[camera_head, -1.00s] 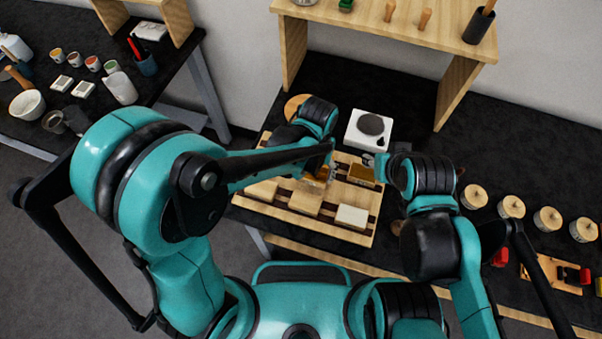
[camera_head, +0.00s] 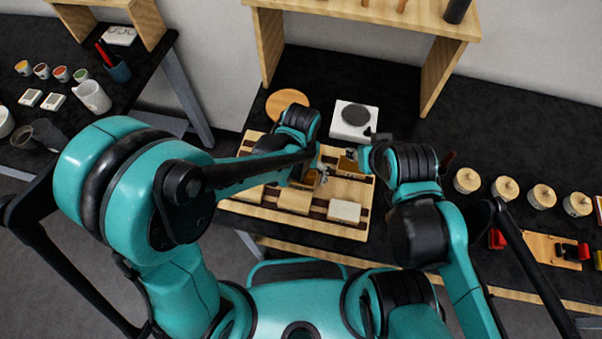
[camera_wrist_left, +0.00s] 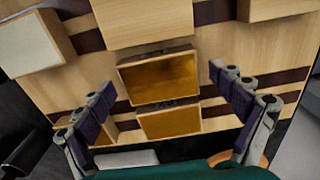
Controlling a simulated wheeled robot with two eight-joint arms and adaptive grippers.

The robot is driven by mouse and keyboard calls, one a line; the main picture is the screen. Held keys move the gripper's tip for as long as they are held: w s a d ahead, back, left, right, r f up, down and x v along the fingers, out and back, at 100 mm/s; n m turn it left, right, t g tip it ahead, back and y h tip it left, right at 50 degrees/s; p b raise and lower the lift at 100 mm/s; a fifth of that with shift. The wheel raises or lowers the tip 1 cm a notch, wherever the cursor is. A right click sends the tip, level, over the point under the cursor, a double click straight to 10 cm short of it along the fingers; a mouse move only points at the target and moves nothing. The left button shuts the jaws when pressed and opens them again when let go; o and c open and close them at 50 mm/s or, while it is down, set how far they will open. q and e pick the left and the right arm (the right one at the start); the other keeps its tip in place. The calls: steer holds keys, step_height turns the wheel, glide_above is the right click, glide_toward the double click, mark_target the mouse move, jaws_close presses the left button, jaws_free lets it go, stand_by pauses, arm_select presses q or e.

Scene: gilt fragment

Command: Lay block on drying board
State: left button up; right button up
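The drying board (camera_head: 262,212) is pale wood with dark brown strips and lies on the black table; it also fills the left wrist view (camera_wrist_left: 215,45). Two blocks with amber-gold faces, an upper one (camera_wrist_left: 158,78) and a lower one (camera_wrist_left: 170,122), sit one behind the other in that view. My left gripper (camera_wrist_left: 162,82) is open, its fingers apart on either side of these blocks and not visibly touching them. In the head view the left gripper (camera_head: 324,170) is over the board. My right gripper (camera_head: 366,157) is beside a gold-faced block (camera_head: 348,164); its fingers are too small to judge.
Plain pale blocks (camera_head: 344,211) stand on the board's near side. A white device with a dark round plate (camera_head: 354,118) and a round wooden disc (camera_head: 288,101) are behind it. A wooden shelf (camera_head: 360,20) rises at the back. Several lidded jars (camera_head: 541,196) are right.

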mark_target(301, 176)
arm_select(q)
steer(key=shift+r+p, duration=0.3)
steer(key=shift+r, duration=0.1)
step_height(301, 176, up, 12)
steer(key=p, duration=0.4)
steer(key=s+a+r+n+t, duration=0.1)
steer(key=a+r+t, duration=0.2)
steer(key=a, duration=0.7)
steer(key=s+a+r+n+t, duration=0.1)
steer(key=a+r+n+t, duration=0.1)
steer(key=a, duration=0.9)
steer(key=shift+s+r+n+t, duration=0.3)
steer(key=shift+s+r+t, duration=0.1)
steer(key=shift+r+t, duration=0.6)
steer(key=shift+a+f+b, duration=0.1)
steer(key=shift+f+b, duration=0.1)
steer(key=shift+b, duration=0.1)
step_height(301, 176, down, 6)
steer(key=b, duration=0.6)
steer(key=shift+f, duration=0.1)
